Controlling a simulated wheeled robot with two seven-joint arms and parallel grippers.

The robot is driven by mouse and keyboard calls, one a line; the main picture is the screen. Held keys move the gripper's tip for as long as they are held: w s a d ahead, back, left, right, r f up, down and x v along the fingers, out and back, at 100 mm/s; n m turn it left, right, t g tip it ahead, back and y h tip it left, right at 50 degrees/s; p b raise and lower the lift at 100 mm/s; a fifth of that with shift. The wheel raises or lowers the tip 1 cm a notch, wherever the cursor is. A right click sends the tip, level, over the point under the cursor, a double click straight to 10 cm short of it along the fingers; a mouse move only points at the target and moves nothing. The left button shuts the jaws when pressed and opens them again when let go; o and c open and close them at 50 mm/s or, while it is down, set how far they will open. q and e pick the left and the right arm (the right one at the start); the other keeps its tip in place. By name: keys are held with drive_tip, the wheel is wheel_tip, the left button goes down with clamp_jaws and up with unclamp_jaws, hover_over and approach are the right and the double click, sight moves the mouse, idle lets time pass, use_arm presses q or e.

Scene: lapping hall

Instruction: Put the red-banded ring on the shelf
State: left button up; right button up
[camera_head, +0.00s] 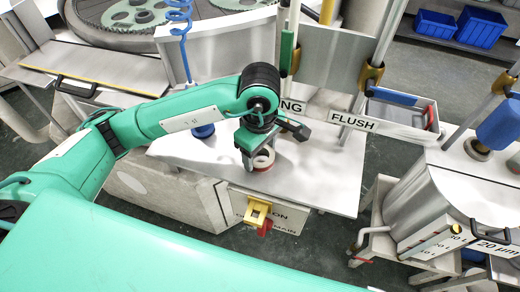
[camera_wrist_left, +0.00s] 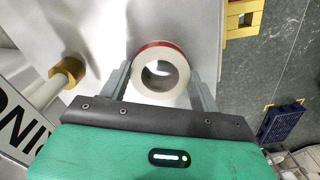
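The red-banded ring (camera_head: 264,166) is a pale, thick ring with a red band, on the metal tabletop (camera_head: 322,182) near its front edge. In the left wrist view the ring (camera_wrist_left: 180,72) shows its hole facing the camera. My left gripper (camera_head: 262,153) is over the ring and partly covers it in the head view. In the left wrist view the fingers of my left gripper (camera_wrist_left: 160,72) stand apart, one on each side of the ring, close to its edges. Metal ledges with a "FLUSH" label (camera_head: 353,122) stand behind; which part is the shelf I cannot tell. My right gripper is out of view.
A yellow and red switch (camera_head: 257,212) is on the table's front panel. A tray (camera_head: 410,117) with a blue and a red item is at the right. Blue bins (camera_head: 481,27) stand at the back right. Bare tabletop lies right of the ring.

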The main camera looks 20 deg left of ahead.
use_arm(q)
drive_tip(key=o, duration=0.4)
drive_tip(key=shift+r+p, duration=0.2)
drive_tip(key=shift+p, duration=0.15)
drive_tip(key=shift+r, duration=0.2)
wheel_tip(320, 180, up, 12)
drive_tip(key=b, duration=0.3)
drive_tip(key=shift+f, duration=0.25)
